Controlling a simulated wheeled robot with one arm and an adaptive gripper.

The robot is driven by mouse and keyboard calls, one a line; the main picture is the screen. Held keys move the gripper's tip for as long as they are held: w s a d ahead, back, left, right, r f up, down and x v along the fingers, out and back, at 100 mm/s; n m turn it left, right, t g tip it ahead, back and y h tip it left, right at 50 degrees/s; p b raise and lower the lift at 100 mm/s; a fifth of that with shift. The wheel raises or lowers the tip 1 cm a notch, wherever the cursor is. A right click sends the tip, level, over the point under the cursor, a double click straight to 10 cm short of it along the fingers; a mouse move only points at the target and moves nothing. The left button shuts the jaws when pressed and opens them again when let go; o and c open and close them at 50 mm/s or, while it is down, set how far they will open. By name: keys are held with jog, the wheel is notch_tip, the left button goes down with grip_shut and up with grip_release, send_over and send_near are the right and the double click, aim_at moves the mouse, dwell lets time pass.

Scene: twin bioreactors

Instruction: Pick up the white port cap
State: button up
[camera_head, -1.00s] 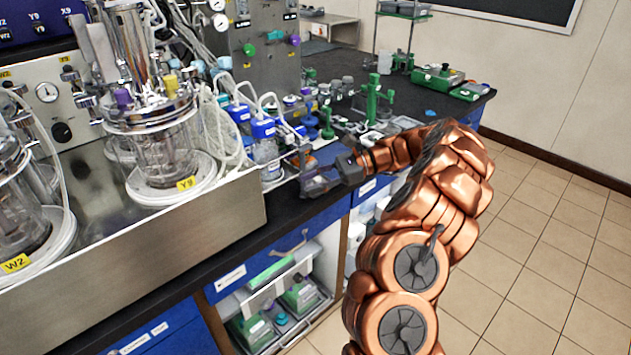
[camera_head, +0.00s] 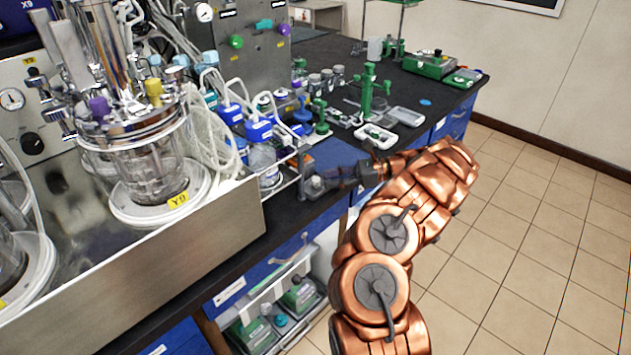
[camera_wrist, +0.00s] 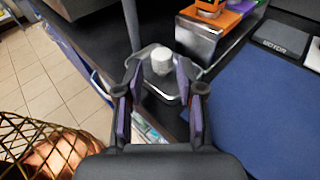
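The white port cap (camera_wrist: 161,61) stands near the corner of a small metal tray (camera_wrist: 163,91) in the wrist view. My gripper (camera_wrist: 160,78) is open, with purple pads on both sides. In the picture the cap lies between the far ends of the fingers; I see no contact, and the depth between them is unclear. In the head view my gripper (camera_head: 338,178) is blurred, low over the black bench by the front edge. A small pale object (camera_head: 316,184), probably the cap, shows just left of it.
A metal rack with orange and dark items (camera_wrist: 207,30) stands just beyond the cap. A blue mat (camera_wrist: 262,115) lies to the right in the wrist view. The steel basin (camera_head: 200,240) with glass vessels is left in the head view. Blue-capped bottles (camera_head: 260,150) stand close behind.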

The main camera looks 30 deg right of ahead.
aim_at(315, 179)
jog(key=x, duration=0.1)
jog(key=p+x, duration=0.1)
jog(key=x, duration=0.2)
jog(key=shift+w+a+r, duration=0.1)
jog(key=shift+w+r, duration=0.1)
jog(key=shift+r, duration=0.05)
jog(key=shift+w+a+f, duration=0.1)
jog(key=shift+a, duration=0.05)
jog(key=c, duration=0.6)
jog(key=shift+c, duration=0.2)
